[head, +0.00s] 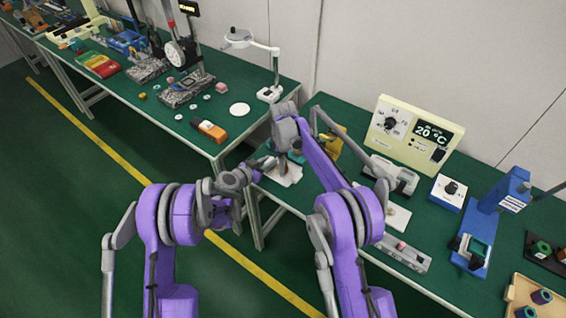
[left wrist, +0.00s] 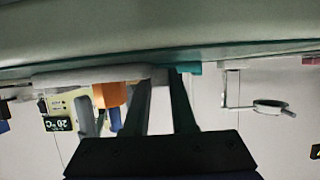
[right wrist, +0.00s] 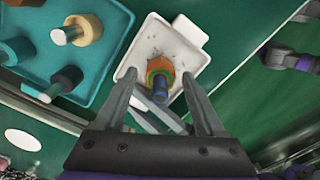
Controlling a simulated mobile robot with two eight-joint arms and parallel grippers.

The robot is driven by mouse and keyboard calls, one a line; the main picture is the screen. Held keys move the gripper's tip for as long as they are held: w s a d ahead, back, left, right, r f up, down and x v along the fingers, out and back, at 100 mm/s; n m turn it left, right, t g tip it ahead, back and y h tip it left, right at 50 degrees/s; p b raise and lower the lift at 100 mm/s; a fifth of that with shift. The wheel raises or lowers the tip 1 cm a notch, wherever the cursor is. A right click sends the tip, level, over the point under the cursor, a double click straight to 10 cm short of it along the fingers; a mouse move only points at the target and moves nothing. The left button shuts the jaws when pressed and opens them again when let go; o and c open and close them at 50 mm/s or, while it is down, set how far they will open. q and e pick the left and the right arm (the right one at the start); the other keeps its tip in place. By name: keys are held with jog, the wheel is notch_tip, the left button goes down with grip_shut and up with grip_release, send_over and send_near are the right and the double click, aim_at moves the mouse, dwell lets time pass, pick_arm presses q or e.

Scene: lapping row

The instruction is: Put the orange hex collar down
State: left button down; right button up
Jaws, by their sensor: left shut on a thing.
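The orange hex collar (right wrist: 160,66) is in the white tray (right wrist: 153,38) in the right wrist view, with a green ring and a blue stem against it. In the left wrist view the collar (left wrist: 110,95) shows upside down close to the tray (left wrist: 90,73). My right gripper (right wrist: 158,76) is open, its fingers on either side of the collar with gaps showing. In the head view it (head: 291,157) points down over the tray (head: 284,174). My left gripper (left wrist: 157,80) is shut on the tray's near-left end; the exact contact is partly hidden. It also shows in the head view (head: 266,165).
A teal tray (right wrist: 108,88) with several pegs and collars lies beside the white tray. A temperature unit (head: 415,132) and a blue press (head: 490,220) stand to the right. The left table (head: 225,95) holds a lamp and several parts. The aisle floor (head: 70,190) is clear.

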notch_tip(320, 180, up, 12)
jog(key=shift+f, duration=0.15)
jog(key=s+d+r+m+t, duration=0.1)
jog(key=s+d+r+m, duration=0.4)
jog(key=s, duration=0.3)
jog(key=s+d+r+m+t, duration=0.2)
jog(key=s+d+r+m, duration=0.15)
jog(key=s+d, duration=0.3)
jog(key=s+d+f+m, duration=0.2)
jog(key=s, duration=0.5)
jog(key=s+d+f+m+t, duration=0.1)
jog(key=s+d+f+m, duration=0.1)
jog(key=s, duration=0.6)
jog(key=s+d+f+m+t, duration=0.1)
jog(key=s+f+m, duration=0.3)
jog(key=s, duration=0.4)
jog(key=shift+s+d+f, duration=0.25)
jog(key=shift+d, duration=0.3)
